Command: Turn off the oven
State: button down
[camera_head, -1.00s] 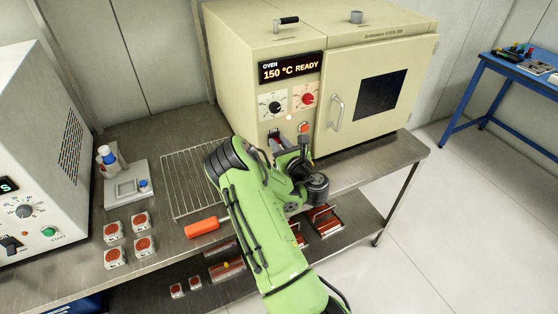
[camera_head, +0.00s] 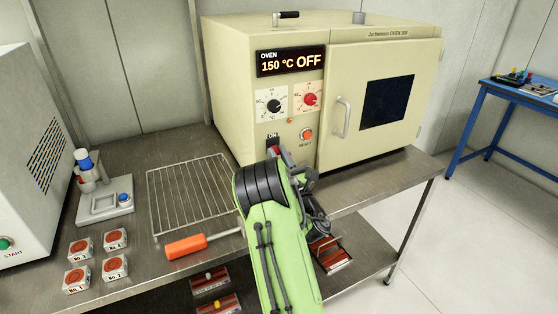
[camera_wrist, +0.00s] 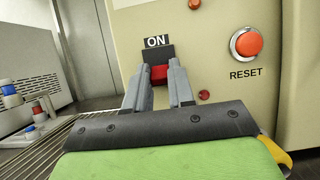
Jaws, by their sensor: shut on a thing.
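The beige oven (camera_head: 230,75) stands on the metal bench with its door closed. Its display (camera_head: 290,62) reads "150 °C OFF". My gripper (camera_wrist: 162,70) is at the switch below the "ON" label on the oven's front panel. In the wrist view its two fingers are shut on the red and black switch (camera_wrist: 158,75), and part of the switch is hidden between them. The switch also shows in the head view (camera_head: 273,146), partly hidden by my arm. The red reset button (camera_wrist: 247,43) is to the right of the fingers, apart from them.
A wire rack (camera_head: 188,195) and an orange-handled tool (camera_head: 186,246) lie left of my arm. Several small boxes with red tops (camera_head: 115,238) and a small stand (camera_head: 106,207) are on the bench's left. The door handle (camera_head: 341,117) sticks out right of my gripper.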

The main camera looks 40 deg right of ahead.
jog(key=shift+f, duration=0.25)
dwell(0.3)
jog(key=c, duration=1)
grip_release()
jog(key=shift+r, duration=0.1)
jog(key=shift+o, duration=0.2)
